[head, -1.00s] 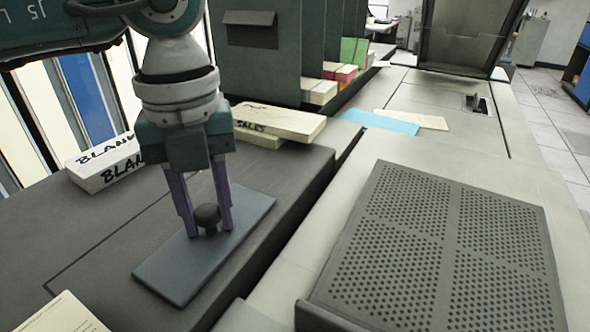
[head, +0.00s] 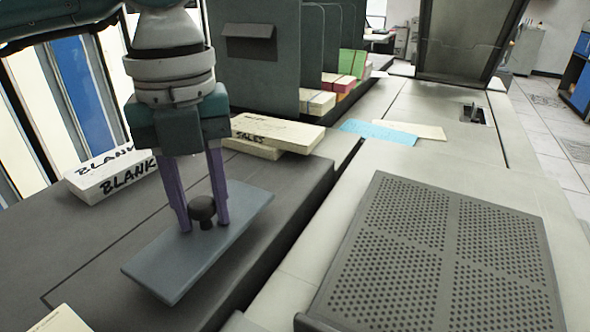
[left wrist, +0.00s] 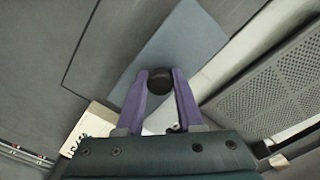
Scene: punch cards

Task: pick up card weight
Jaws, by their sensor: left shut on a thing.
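The card weight (head: 207,247) is a flat blue-grey plate with a dark round knob (head: 202,208) on top. In the head view it is at the left of centre, over the dark grey machine top, seemingly lifted a little and slightly tilted. My left gripper (head: 204,220) points down with its two purple fingers shut on the knob. The left wrist view also shows the plate (left wrist: 183,42) and the knob between the fingertips (left wrist: 160,84). My right gripper is not in view.
A white BLANK card stack (head: 112,174) lies left of the arm. SALES cards (head: 277,133) lie behind it. A perforated panel (head: 440,255) is at right, and a blue card (head: 380,132) lies further back. Part of a cream stack (head: 60,320) shows at the front left edge.

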